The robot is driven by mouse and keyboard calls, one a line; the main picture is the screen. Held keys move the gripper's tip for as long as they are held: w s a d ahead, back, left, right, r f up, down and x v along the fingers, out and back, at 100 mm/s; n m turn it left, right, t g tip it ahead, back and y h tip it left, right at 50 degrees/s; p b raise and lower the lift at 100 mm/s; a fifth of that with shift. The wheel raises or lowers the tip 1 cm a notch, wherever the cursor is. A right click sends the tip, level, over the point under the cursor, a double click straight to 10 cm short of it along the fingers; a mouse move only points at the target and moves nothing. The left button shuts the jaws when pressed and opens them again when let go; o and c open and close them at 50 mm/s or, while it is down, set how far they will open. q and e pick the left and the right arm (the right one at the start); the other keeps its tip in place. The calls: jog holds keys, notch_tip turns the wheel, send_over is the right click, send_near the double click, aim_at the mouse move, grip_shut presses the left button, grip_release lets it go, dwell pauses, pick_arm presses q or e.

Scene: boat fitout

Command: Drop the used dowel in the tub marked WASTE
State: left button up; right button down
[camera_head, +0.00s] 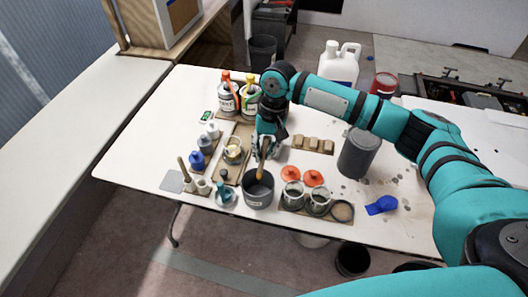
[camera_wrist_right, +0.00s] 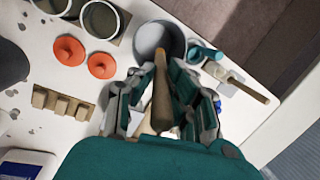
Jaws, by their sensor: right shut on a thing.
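My right gripper (camera_head: 266,148) is shut on a brown wooden dowel (camera_head: 262,162), which points down steeply. In the right wrist view the dowel (camera_wrist_right: 161,100) lies between the two fingers (camera_wrist_right: 160,88). A dark grey round tub (camera_head: 258,199) stands on the table just below the gripper. The tub also shows in the right wrist view (camera_wrist_right: 174,34). The dowel's lower end overlaps the tub's opening in both views; I cannot tell whether it is below the rim. No marking is readable on the tub. My left gripper is not in view.
Two glass jars (camera_head: 319,204) and orange lids (camera_head: 291,174) sit right of the tub. A teal item (camera_head: 225,192) and small bottles (camera_head: 205,142) are at left.

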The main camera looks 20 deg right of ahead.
aim_at(267, 136)
jog(key=shift+x, duration=2.25)
jog(key=c, duration=1.2)
grip_release()
jog(key=shift+c, duration=0.2)
jog(key=shift+r, duration=0.15)
jog(key=v, duration=1.1)
jog(key=shift+d+r, duration=0.15)
jog(key=shift+r, duration=0.2)
